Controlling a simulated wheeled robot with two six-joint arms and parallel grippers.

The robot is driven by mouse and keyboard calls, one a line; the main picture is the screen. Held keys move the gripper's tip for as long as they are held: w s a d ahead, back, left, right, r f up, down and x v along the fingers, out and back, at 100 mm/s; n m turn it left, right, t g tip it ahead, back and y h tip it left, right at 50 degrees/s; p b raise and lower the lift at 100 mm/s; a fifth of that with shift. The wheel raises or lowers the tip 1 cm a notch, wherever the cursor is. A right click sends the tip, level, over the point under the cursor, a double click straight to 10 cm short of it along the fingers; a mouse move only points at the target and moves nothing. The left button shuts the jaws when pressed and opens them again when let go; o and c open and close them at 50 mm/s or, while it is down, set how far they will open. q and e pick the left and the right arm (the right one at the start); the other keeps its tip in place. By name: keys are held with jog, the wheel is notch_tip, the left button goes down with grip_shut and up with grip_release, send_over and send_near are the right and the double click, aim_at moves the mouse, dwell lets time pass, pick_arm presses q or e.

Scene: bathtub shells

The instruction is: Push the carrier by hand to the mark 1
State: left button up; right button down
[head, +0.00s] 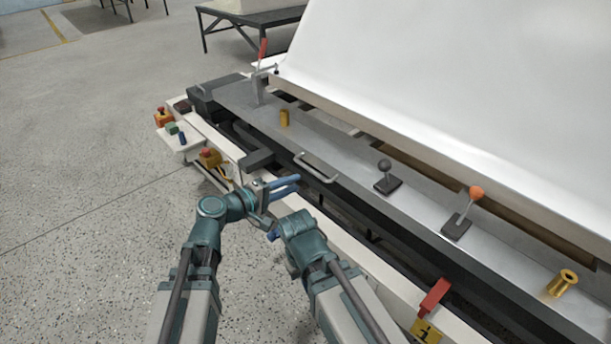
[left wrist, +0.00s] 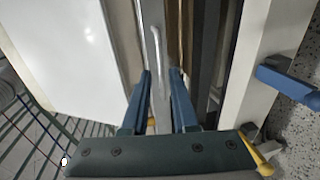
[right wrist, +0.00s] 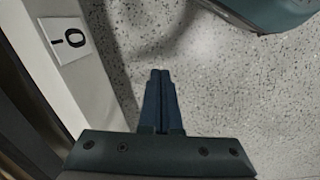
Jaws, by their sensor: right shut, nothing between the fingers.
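The carrier (head: 352,172) is a long grey plate along the machine bed, with a bar handle (head: 317,166) on its near edge. My left gripper (head: 296,183) is open, just short of the handle. A yellow label reading 1 (head: 426,331) is on the front rail below a red block (head: 435,296).
On the plate stand a black-knobbed lever (head: 386,172), an orange-knobbed lever (head: 468,208) and brass pieces (head: 284,118). A large white shell (head: 480,90) rises behind. A button box (head: 208,157) sits at the left. A white card marked 0 (right wrist: 70,40) is on the rail.

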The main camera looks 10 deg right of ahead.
pick_arm(q)
jog(key=shift+v, duration=1.95)
pick_arm(e)
jog(key=shift+r, duration=0.35)
jog(key=c, duration=1.5)
grip_release()
jog(key=shift+c, duration=0.2)
